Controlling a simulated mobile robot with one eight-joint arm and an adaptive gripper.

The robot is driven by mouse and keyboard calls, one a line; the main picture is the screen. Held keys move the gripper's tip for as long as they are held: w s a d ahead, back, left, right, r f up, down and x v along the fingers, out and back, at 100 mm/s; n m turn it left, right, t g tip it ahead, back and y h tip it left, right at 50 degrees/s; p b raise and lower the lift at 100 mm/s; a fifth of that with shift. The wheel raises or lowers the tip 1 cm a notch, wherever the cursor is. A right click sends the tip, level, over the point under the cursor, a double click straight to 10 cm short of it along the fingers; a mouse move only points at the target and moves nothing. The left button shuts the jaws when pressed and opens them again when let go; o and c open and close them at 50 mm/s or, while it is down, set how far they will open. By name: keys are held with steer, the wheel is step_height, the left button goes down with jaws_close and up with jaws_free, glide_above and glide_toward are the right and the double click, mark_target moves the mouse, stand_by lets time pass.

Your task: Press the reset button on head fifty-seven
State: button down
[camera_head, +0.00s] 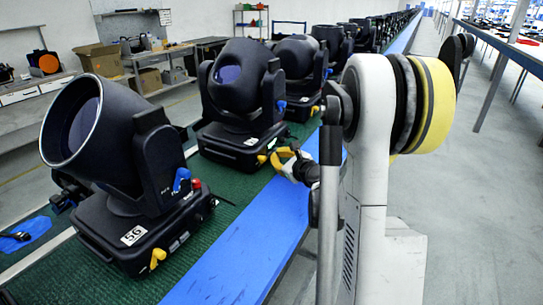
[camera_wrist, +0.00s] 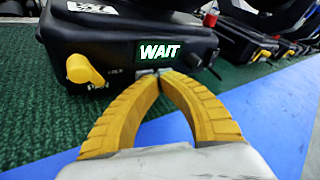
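The nearest moving head (camera_head: 110,140) has a label that reads like 56. The second head (camera_head: 240,90) stands behind it on the green belt; its label (camera_head: 250,142) is too small to read surely. My gripper (camera_head: 283,157) is beside the second head's base. In the wrist view, my gripper's yellow fingers (camera_wrist: 160,73) arch together with their tips meeting, nothing seen between them. The tips are at the front of a black base (camera_wrist: 120,50), just below a lit display (camera_wrist: 165,51) reading WAIT. I cannot tell whether they touch it. No reset button is clearly identifiable.
A yellow knob (camera_wrist: 85,70) sticks out left of the fingers. A red part (camera_wrist: 210,18) shows at the base's far right. More heads (camera_head: 300,65) line the belt behind. A blue strip (camera_head: 245,255) edges the belt; grey floor (camera_head: 470,210) is open at right.

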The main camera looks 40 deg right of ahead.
steer(key=shift+s+d, duration=0.25)
steer(key=shift+s, duration=0.5)
steer(key=shift+s+d+b, duration=0.15)
steer(key=shift+s+d, duration=0.15)
steer(key=shift+s, duration=0.45)
steer(key=shift+s+d+b, duration=0.1)
steer(key=shift+s+d, duration=0.25)
steer(key=shift+s, duration=0.45)
steer(key=shift+s+d+b, duration=0.15)
steer(key=shift+s+d, duration=0.15)
steer(key=shift+s, duration=0.45)
